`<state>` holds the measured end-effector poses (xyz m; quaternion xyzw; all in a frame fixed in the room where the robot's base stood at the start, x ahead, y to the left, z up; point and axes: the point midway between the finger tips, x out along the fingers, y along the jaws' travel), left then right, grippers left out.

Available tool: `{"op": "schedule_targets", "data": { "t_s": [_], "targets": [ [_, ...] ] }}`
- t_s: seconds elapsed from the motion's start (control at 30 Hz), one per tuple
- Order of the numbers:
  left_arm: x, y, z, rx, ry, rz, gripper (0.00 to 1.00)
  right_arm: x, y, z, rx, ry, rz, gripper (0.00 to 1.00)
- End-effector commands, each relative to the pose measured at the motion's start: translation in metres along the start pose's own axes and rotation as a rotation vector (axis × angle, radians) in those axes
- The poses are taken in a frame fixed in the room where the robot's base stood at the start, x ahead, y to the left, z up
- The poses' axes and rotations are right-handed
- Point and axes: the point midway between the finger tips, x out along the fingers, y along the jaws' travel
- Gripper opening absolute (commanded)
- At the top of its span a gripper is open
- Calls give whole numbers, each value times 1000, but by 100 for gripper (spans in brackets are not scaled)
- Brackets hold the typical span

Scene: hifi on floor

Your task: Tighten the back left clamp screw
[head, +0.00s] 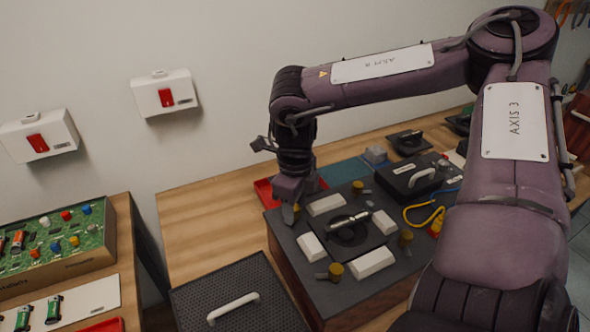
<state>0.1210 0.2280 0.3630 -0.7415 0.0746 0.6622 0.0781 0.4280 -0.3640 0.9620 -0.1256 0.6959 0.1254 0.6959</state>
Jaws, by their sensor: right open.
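The dark fixture block (286,243) stands on the wooden bench, with a dark plate with a metal handle (348,221) in its middle and pale clamp bars around it. Brass clamp screws show at the back right (358,187), front right (405,238) and front left (336,271). My right gripper (291,208) reaches down from the right over the back left corner, with its jaws open at the back left clamp screw. The gripper mostly hides that screw, and I cannot tell whether the fingers touch it. My left gripper is out of view.
A red tray (263,191) lies behind the gripper. A dark case with a pale handle (411,180) and a yellow cable (425,214) are to the right. A black perforated lid (240,284) is at front left. The bench left of the fixture is clear.

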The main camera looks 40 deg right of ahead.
Motion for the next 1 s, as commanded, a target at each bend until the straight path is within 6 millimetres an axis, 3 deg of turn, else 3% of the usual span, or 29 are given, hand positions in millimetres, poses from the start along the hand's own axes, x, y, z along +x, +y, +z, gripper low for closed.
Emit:
{"op": "schedule_targets", "data": {
  "t_s": [0.1, 0.43, 0.77, 1.0],
  "targets": [
    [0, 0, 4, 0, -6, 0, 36, 0, 0, 0, 0, 0, 0, 45],
    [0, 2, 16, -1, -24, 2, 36, 0, 0, 0, 0, 0, 0, 2],
    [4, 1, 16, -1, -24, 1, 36, 0, 0, 0, 42, -1, -1, 0],
    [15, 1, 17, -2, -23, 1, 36, 1, -1, 1, 185, -2, -3, 1]
  ]
}}
